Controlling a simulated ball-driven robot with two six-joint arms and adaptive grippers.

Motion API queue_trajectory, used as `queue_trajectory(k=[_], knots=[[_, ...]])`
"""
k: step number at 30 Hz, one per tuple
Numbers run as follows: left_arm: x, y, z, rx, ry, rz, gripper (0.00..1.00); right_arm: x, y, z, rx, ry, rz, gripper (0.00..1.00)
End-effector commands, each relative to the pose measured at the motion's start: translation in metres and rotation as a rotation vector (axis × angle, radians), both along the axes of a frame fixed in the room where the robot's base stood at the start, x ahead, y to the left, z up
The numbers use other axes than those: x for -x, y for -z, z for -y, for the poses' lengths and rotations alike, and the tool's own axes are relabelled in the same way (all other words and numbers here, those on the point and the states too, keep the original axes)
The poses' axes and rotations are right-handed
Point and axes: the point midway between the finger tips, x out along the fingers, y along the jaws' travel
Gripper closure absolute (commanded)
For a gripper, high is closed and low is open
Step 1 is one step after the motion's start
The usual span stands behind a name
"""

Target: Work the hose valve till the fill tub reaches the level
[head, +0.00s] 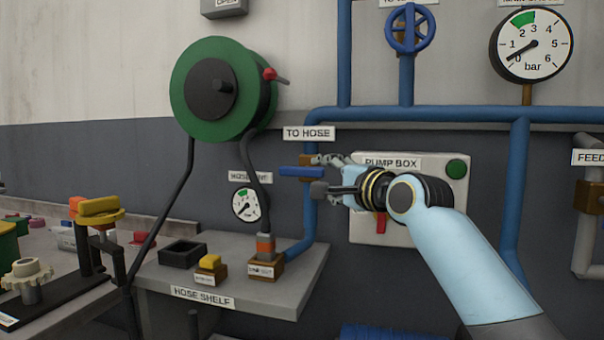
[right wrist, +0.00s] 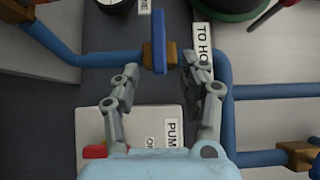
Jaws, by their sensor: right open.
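The hose valve has a blue bar handle (head: 301,172) on a brass body (head: 306,160), below the "TO HOSE" sign. The handle lies level, across the upright blue pipe. In the right wrist view the handle (right wrist: 158,42) stands just beyond the fingertips, with the brass body (right wrist: 171,55) behind it. My right gripper (head: 322,174) is open and empty, its fingers pointing at the valve; it also shows in the right wrist view (right wrist: 160,68). I cannot tell whether a finger touches the handle. My left gripper is out of view. I cannot make out the fill tub.
The pump box (head: 455,218) with a green button is behind my right arm. A green hose reel (head: 200,60) hangs above the hose shelf (head: 225,278). A small gauge (head: 247,205) is left of the valve, and a large bar gauge (head: 532,45) is top right.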

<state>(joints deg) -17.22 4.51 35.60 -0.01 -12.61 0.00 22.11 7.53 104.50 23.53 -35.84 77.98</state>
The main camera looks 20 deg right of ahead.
Motion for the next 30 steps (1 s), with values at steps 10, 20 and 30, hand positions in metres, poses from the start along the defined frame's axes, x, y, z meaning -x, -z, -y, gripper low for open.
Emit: queue_trajectory(k=[10,20,30], knots=[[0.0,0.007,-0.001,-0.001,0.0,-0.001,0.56,-0.064,0.001,-0.013,-0.002,-0.001,-0.002,0.56],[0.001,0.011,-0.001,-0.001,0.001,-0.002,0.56,-0.098,0.002,-0.02,0.001,0.0,-0.003,0.56],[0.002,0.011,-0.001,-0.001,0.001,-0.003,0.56,-0.099,0.001,-0.02,0.003,0.0,-0.003,0.65]])
